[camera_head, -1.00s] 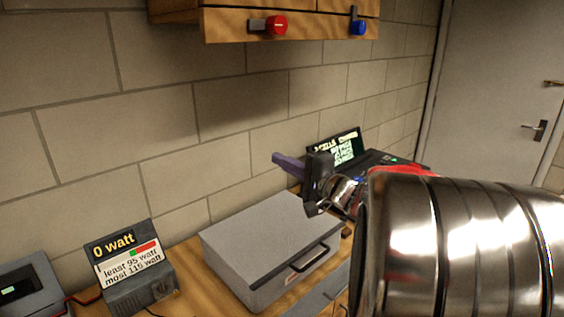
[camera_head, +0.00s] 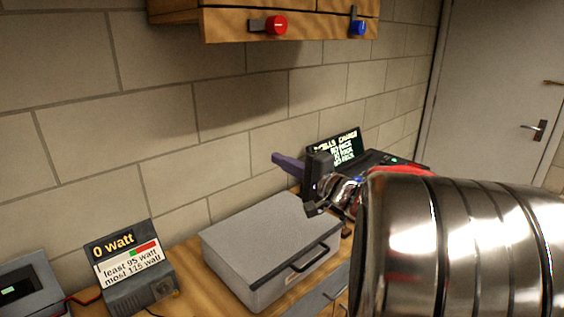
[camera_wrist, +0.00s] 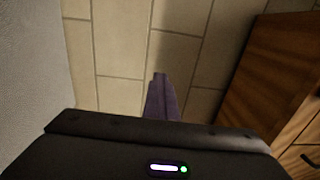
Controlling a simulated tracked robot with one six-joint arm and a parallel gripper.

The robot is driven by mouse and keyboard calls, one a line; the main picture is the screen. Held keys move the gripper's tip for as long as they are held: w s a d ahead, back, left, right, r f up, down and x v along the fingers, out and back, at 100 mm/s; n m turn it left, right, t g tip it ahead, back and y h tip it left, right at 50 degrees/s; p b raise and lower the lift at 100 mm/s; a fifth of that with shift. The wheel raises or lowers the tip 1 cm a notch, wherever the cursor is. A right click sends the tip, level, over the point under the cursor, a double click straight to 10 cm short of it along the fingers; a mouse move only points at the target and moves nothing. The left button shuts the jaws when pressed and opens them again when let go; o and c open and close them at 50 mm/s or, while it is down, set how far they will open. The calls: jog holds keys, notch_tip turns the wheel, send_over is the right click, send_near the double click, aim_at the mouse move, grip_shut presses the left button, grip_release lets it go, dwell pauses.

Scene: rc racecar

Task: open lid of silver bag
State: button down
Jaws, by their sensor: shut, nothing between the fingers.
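The silver bag (camera_head: 265,235) is a grey, box-shaped case on the wooden bench in the head view. Its lid is down, and a dark handle (camera_head: 308,258) is on its front side. My gripper (camera_head: 276,157) is above the case's far right corner, apart from the lid, with its purple fingers pointing left toward the wall. The fingers also show in the wrist view (camera_wrist: 160,98), together and with nothing between them.
A watt display (camera_head: 130,265) stands left of the case, with a grey device (camera_head: 28,288) beyond it. A black screen device (camera_head: 335,148) is behind my gripper. A wooden cabinet (camera_head: 225,28) with red and blue knobs hangs above. The brick wall closes off the back.

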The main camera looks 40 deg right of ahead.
jog(key=c, duration=2.5)
grip_release()
jog(key=o, duration=0.4)
jog(key=s, duration=0.4)
jog(key=s+d, duration=0.1)
jog(key=s, duration=0.4)
jog(key=s+d, duration=0.1)
jog(key=s, duration=0.3)
jog(key=shift+s+f, duration=0.35)
jog(key=shift+c, duration=0.4)
